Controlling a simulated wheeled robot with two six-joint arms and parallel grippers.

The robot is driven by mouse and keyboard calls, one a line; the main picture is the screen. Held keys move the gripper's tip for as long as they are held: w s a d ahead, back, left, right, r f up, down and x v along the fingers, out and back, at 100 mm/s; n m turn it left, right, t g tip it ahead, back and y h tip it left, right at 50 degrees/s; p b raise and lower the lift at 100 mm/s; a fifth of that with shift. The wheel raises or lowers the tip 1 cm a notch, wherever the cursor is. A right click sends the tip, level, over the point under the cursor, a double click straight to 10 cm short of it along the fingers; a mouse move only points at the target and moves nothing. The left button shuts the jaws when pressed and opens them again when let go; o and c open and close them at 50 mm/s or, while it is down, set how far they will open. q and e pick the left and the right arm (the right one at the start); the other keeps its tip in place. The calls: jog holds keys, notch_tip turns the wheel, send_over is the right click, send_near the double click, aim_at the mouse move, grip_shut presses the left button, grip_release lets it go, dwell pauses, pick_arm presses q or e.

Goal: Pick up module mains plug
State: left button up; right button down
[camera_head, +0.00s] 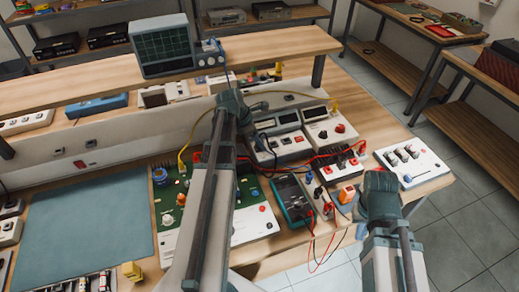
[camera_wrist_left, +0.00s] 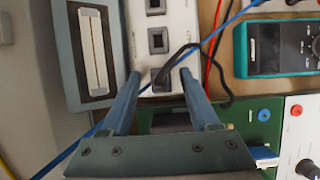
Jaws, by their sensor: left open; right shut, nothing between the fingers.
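A black plug (camera_wrist_left: 160,80) with a black cable sits in a socket of a white socket block in the left wrist view. My left gripper (camera_wrist_left: 160,74) is open, with one finger on each side of the plug. The fingers look apart from it, though exact height is hard to tell. In the head view my left arm reaches up the middle to the gripper (camera_head: 248,118), and I cannot make out the plug there. My right gripper (camera_head: 380,183) is shut and empty at the bench's right end; its fingertips are mostly hidden.
A teal multimeter (camera_head: 293,203) and a green circuit board (camera_head: 172,205) lie close by. White power supplies (camera_head: 290,145) stand behind. Red, blue, black and yellow leads cross the area. A white switch box (camera_head: 412,163) is at the right. A blue-grey mat (camera_head: 85,235) is clear at left.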

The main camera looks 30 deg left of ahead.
pick_arm(q)
jog(key=shift+w+d+f, duration=0.1)
jog(key=shift+f, duration=0.3)
jog(key=shift+r, duration=0.1)
pick_arm(e)
jog(key=shift+f, duration=0.35)
pick_arm(q)
grip_shut()
